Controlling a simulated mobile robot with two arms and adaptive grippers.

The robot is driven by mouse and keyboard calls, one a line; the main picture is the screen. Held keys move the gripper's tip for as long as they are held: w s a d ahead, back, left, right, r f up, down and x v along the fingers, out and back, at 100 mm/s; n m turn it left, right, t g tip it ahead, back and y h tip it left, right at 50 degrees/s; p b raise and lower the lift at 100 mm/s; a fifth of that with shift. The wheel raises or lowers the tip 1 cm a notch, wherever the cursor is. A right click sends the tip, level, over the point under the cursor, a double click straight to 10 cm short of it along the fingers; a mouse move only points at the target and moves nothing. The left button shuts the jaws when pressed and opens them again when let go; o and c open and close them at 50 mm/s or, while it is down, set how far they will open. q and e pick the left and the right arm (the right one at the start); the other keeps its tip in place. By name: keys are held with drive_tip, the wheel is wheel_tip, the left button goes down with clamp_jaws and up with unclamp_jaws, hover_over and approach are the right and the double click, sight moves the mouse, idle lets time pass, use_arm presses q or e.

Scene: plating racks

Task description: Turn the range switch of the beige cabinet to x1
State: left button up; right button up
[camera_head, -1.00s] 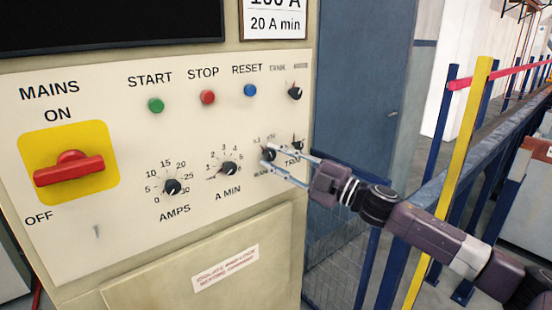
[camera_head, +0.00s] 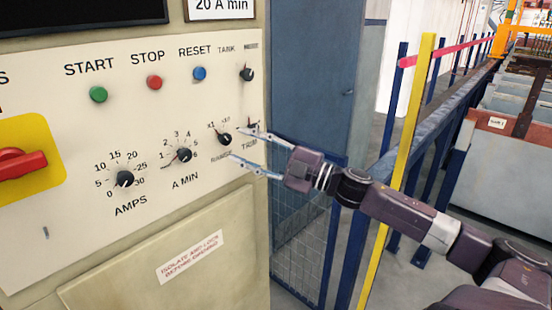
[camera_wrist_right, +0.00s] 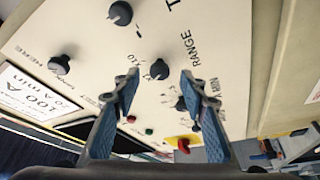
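The beige cabinet (camera_head: 130,245) has a pale control panel. The range switch (camera_head: 225,139) is a small black knob at the panel's lower right, with x1 at its upper left, x10 above it and RANGE below. In the right wrist view the range switch (camera_wrist_right: 159,69) shows between and beyond the fingertips, its pointer seemingly towards x1; the exact angle is hard to tell. My right gripper (camera_head: 236,143) is open and empty, just right of the knob, fingers apart from it. Its fingers also show in the wrist view (camera_wrist_right: 160,84). My left gripper is not in view.
The trim knob (camera_head: 252,126) is partly hidden behind my upper finger. The A MIN knob (camera_head: 183,155) and tank knob (camera_head: 246,74) are nearby. A yellow post (camera_head: 395,190) and blue rail stand to the right.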

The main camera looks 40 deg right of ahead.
drive_tip(key=v, duration=0.8)
drive_tip(key=shift+w, duration=0.1)
idle(0.4)
